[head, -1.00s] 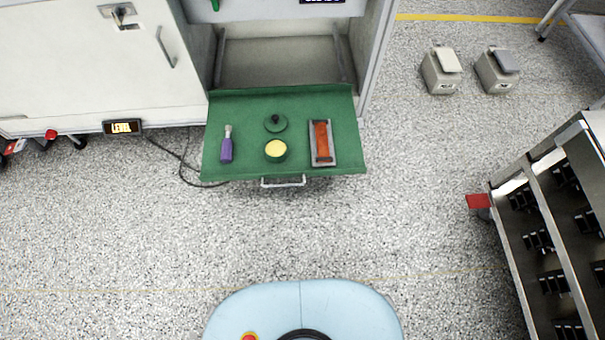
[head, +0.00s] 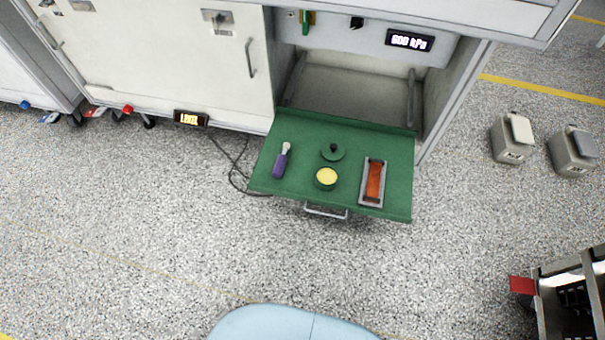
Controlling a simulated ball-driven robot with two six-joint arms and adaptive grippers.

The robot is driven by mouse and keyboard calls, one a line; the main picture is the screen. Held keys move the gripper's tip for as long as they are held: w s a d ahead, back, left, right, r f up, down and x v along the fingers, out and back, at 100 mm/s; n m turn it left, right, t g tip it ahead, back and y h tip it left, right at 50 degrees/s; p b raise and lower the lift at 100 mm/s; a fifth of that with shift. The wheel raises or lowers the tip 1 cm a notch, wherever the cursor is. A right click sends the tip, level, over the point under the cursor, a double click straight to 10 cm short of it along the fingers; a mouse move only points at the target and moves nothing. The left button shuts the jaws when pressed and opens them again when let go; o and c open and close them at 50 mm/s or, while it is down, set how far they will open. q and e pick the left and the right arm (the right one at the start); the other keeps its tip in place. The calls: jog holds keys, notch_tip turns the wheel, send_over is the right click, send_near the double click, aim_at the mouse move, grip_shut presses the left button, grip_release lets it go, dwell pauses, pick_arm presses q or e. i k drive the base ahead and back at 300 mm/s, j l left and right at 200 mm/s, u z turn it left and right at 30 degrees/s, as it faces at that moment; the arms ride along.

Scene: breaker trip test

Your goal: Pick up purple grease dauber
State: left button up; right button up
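The purple grease dauber (head: 280,164) lies on the left part of a pulled-out green drawer tray (head: 300,128). Its purple handle points toward the front and its pale tip points to the back. It lies apart from the other things on the tray. Neither of my grippers shows in the head view.
On the tray are a green pot with yellow contents (head: 326,178), a green lid with a dark knob (head: 333,152) and a grey holder with an orange-red block (head: 372,183). A drawer handle (head: 327,212) juts out in front. Two grey pedal boxes (head: 512,139) stand right. Floor before the tray is clear.

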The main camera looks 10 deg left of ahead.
aim_at(279, 166)
jog(key=k+j, duration=0.15)
jog(key=k, duration=0.5)
jog(key=k+j, duration=0.15)
jog(key=k, duration=0.45)
